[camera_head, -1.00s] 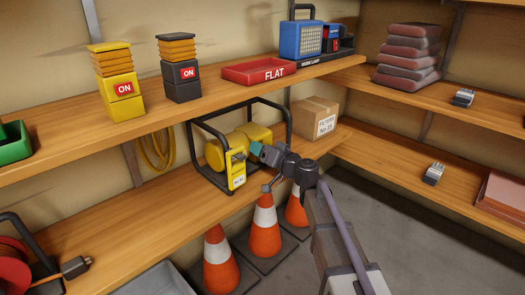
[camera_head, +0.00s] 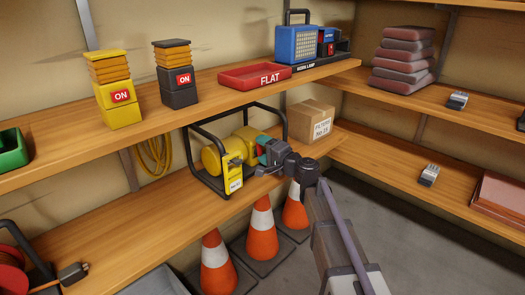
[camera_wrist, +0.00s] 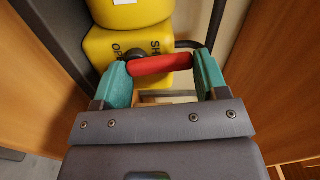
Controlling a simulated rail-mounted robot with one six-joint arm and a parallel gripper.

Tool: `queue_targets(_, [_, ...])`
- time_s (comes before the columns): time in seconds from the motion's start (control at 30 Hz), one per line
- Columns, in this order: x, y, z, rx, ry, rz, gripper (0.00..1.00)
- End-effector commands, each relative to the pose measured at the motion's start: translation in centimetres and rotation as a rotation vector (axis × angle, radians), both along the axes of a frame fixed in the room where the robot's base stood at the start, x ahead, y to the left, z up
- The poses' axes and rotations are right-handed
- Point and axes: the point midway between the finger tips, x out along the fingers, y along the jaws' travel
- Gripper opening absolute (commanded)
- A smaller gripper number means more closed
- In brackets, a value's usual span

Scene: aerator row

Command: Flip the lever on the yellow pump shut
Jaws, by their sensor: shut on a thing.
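The yellow pump (camera_head: 223,158) sits in a black tube frame on the lower shelf. In the wrist view the pump's yellow body (camera_wrist: 128,48) fills the top middle, with partly hidden "OP" and "SH" lettering. Its red lever (camera_wrist: 160,64) lies nearly level across the picture, below a dark pivot. My gripper (camera_wrist: 168,80) has its teal fingers at the two ends of the red lever, closed on it. In the head view my gripper (camera_head: 262,155) is at the pump's right end, and a bit of red shows there.
The black frame (camera_head: 206,178) stands close around the pump. A cardboard box (camera_head: 311,122) is to its right. Traffic cones (camera_head: 263,222) stand below the shelf.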

Motion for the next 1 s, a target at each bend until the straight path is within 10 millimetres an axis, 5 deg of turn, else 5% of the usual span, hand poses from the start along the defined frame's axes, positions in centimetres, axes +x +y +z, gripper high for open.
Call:
queue_targets(0.8, [0.20,-0.26,-0.04,0.095,0.103,0.000,0.43])
queue_targets(0.83, [0.20,-0.26,-0.04,0.095,0.103,0.000,0.69])
queue_targets(1.0, [0.21,-0.25,-0.03,0.094,0.102,0.000,0.85])
